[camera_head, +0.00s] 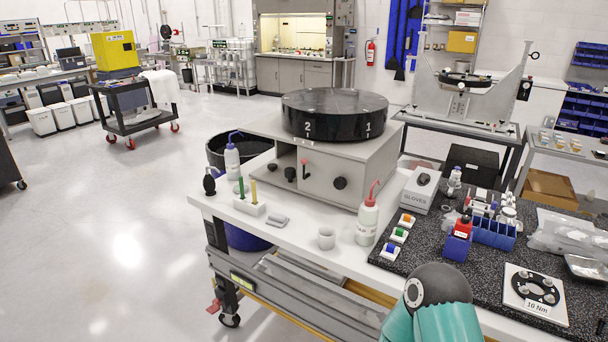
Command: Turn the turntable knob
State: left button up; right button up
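The turntable is a black disc (335,103) with white marks 2 and 1 on its rim. It sits on a grey box (322,187) on the white workbench, in the middle of the head view. Which knob belongs to the turntable I cannot tell. Neither of my grippers shows. A teal and grey arm link of mine is at the bottom edge, right of centre.
A red-tipped wash bottle (367,222) and a white cup (326,238) stand in front of the box. A blue-capped bottle (232,160) and pen holder (249,205) stand left.

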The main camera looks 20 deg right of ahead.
aim_at(339, 182)
jog(key=z, duration=0.1)
jog(key=i, duration=0.9)
jog(key=z, duration=0.55)
